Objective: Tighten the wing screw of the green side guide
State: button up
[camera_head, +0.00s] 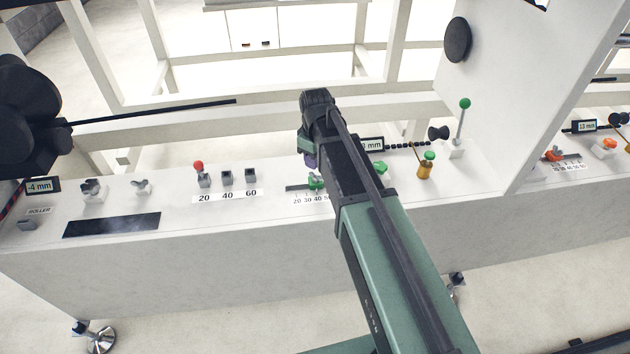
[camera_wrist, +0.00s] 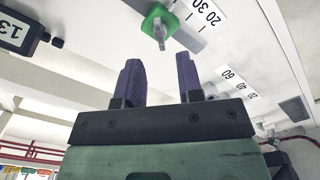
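The green side guide (camera_head: 316,182) sits on the white machine top beside a printed scale, just below my gripper in the head view. In the wrist view it is a green block (camera_wrist: 151,20) with a small greenish-grey upright piece (camera_wrist: 160,35), which looks like its wing screw. My gripper (camera_wrist: 161,78) is open, with two purple-grey fingers apart and nothing between them. The green block lies beyond the fingertips, roughly in line with the gap and not touching. In the head view my gripper (camera_head: 309,159) is largely hidden by my arm.
Another green knob (camera_head: 380,168) stands right of my arm, near a partly hidden display (camera_head: 372,144). An orange post with a green top (camera_head: 426,167) and a green-ball lever (camera_head: 463,120) stand farther right.

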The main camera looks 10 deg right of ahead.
aim_at(316, 174)
notch_tip(316, 174, down, 6)
jog(key=b, duration=0.4)
jog(key=shift+r, duration=0.15)
grip_shut()
jog(key=shift+m, duration=0.4)
jog(key=m, duration=0.4)
jog(key=shift+m, duration=2.4)
